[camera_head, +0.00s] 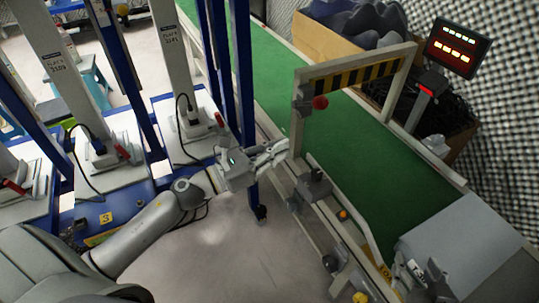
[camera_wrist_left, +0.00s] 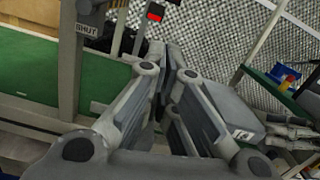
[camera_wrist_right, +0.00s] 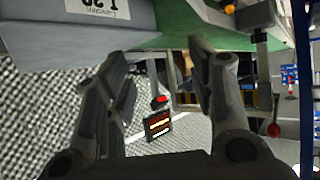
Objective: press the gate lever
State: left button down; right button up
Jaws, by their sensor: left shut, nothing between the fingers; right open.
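The gate (camera_head: 352,72) has a black-and-yellow striped bar across the green conveyor. Its lever ends in a red ball knob (camera_head: 320,102) beside a grey box on the near post. The knob also shows at the right of the right wrist view (camera_wrist_right: 274,130). My left gripper (camera_head: 282,150) is shut and empty, beside the near post and below the knob in the head view. Its closed fingers fill the middle of the left wrist view (camera_wrist_left: 172,80). A plate marked SHUT (camera_wrist_left: 87,30) shows there. My right gripper (camera_wrist_right: 155,75) is open, with nothing between its fingers.
The green conveyor (camera_head: 265,95) runs under the gate, with a grey cover (camera_head: 462,240) at its near end. A lit display (camera_head: 457,47) stands beyond it. Blue posts (camera_head: 240,80) and white panels stand left. Pale floor (camera_head: 205,255) lies open below the left arm.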

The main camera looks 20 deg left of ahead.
pick_arm(q)
jog(key=shift+v, duration=1.2)
pick_arm(e)
jog(key=shift+w+a+r+t, duration=0.2)
jog(key=shift+w+r+t, duration=0.2)
jog(key=shift+r, duration=0.1)
